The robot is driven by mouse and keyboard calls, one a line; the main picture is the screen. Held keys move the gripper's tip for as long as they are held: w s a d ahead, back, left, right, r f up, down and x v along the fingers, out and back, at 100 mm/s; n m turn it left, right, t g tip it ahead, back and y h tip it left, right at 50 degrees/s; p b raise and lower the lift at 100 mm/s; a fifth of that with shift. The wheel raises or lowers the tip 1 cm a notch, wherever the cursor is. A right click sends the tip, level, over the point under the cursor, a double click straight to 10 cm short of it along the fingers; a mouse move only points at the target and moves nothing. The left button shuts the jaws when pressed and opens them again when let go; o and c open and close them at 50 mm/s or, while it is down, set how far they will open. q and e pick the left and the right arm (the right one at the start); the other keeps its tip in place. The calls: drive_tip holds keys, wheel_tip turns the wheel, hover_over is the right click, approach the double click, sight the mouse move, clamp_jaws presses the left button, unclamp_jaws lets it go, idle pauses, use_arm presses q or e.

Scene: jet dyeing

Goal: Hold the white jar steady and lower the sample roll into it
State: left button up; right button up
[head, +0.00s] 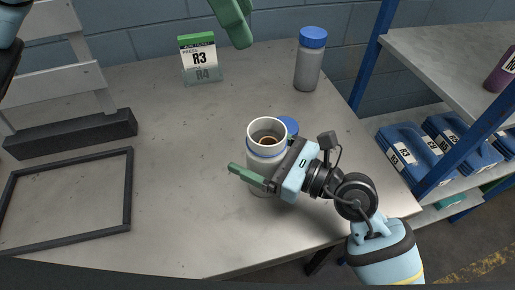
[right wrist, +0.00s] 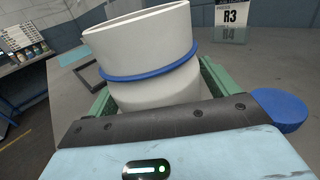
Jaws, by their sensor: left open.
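The white jar (head: 265,147) stands upright on the table with its mouth open and a blue ring below the rim. Something dark brown shows inside it; I cannot tell whether it is liquid or the sample roll. My right gripper (head: 262,178) is shut around the jar's body from the right. In the right wrist view the jar (right wrist: 150,60) fills the space between the green fingers. My left gripper (head: 238,22) is open at the top edge, above and behind the jar, partly out of frame. No sample roll is clearly visible in it.
A blue lid (head: 289,126) lies behind the jar. A blue-capped grey bottle (head: 308,68) and an R3/R4 card (head: 200,62) stand farther back. A black frame (head: 130,190) lies at left near a white rack (head: 60,70).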

drive_tip(key=shift+d, duration=0.1)
drive_tip(key=v, duration=1.2)
idle(0.4)
